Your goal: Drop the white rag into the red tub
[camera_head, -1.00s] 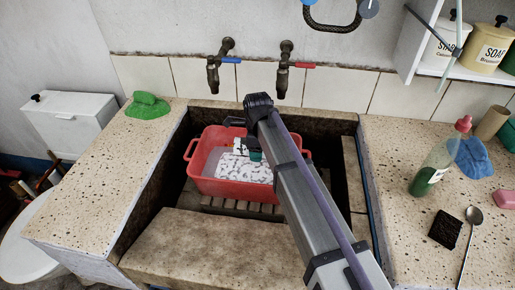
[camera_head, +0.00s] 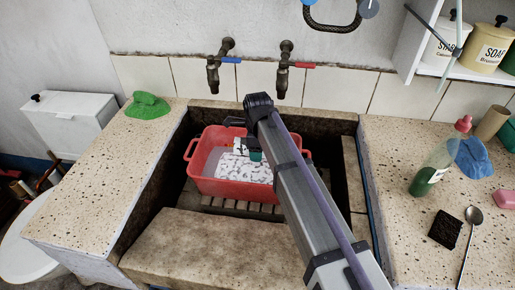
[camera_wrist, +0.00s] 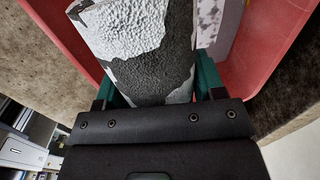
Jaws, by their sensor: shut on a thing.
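The red tub (camera_head: 228,188) stands inside the stone trough, with a pale layer with dark specks (camera_head: 243,172) in its bottom. My gripper (camera_head: 247,152) is over the tub, partly hidden by my arm. In the wrist view its teal fingers (camera_wrist: 156,88) are shut on a rough-textured thing with white and dark grey patches, which I take for the white rag (camera_wrist: 130,40). I cannot tell whether the rag touches the tub's contents.
Two taps (camera_head: 283,72) are on the wall behind the trough. A green cloth (camera_head: 148,106) lies on the left ledge. On the right ledge are a green soap bottle (camera_head: 432,165), a blue cloth (camera_head: 473,157), a dark scourer (camera_head: 445,229) and a spoon (camera_head: 473,217).

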